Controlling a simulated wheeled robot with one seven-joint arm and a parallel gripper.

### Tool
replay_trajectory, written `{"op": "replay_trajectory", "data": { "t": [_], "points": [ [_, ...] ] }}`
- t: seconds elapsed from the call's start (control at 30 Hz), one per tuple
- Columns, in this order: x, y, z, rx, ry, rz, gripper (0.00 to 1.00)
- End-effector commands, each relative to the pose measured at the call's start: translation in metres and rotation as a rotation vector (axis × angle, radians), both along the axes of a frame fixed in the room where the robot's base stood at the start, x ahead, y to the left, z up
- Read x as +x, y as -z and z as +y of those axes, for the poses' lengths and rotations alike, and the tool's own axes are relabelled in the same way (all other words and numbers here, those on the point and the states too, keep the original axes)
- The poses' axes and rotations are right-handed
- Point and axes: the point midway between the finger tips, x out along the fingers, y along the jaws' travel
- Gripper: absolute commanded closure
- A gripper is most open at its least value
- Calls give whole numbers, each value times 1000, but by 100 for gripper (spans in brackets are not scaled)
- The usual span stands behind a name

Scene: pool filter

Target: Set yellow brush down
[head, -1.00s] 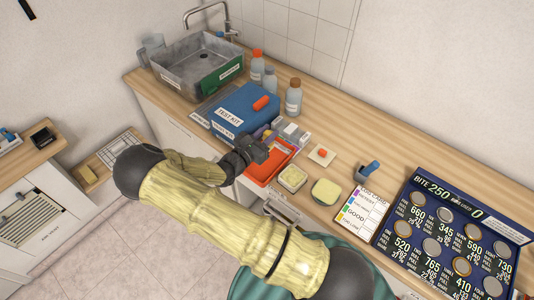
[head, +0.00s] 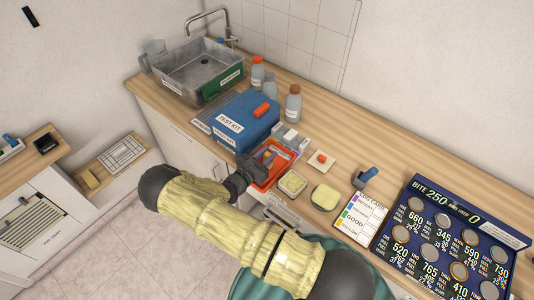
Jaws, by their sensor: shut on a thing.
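My gripper (head: 259,165) is at the left part of the red tray (head: 284,173), low over it. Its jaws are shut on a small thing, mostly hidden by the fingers. A small yellowish and purple shape (head: 269,157) shows by the fingertips inside the tray outline. It fits the yellow brush, but it is too small to make out clearly. I cannot tell whether it touches the tray floor.
A blue test kit box (head: 244,119) stands just behind the tray. Small white-labelled containers (head: 291,137) sit at its back edge. Two yellowish pads (head: 292,183) (head: 325,197) lie to the right. A blue-handled item (head: 366,177) and coin board (head: 455,240) are further right.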

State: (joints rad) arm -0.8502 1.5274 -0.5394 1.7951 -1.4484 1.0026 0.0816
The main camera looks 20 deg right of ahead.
Motion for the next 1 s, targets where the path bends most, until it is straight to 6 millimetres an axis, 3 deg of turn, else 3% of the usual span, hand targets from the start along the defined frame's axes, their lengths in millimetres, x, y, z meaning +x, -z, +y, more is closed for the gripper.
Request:
{"op": "replay_trajectory", "data": {
  "t": [0.33,0.37,0.47,0.87,1.0],
  "points": [
    [0,4,0,-1,0,-1,100],
    [0,4,0,-1,0,-1,72],
    [0,3,0,-1,0,-1,52],
    [0,-3,0,0,1,-1,52],
    [-10,2,14,0,-1,-2,52]
  ]
}}
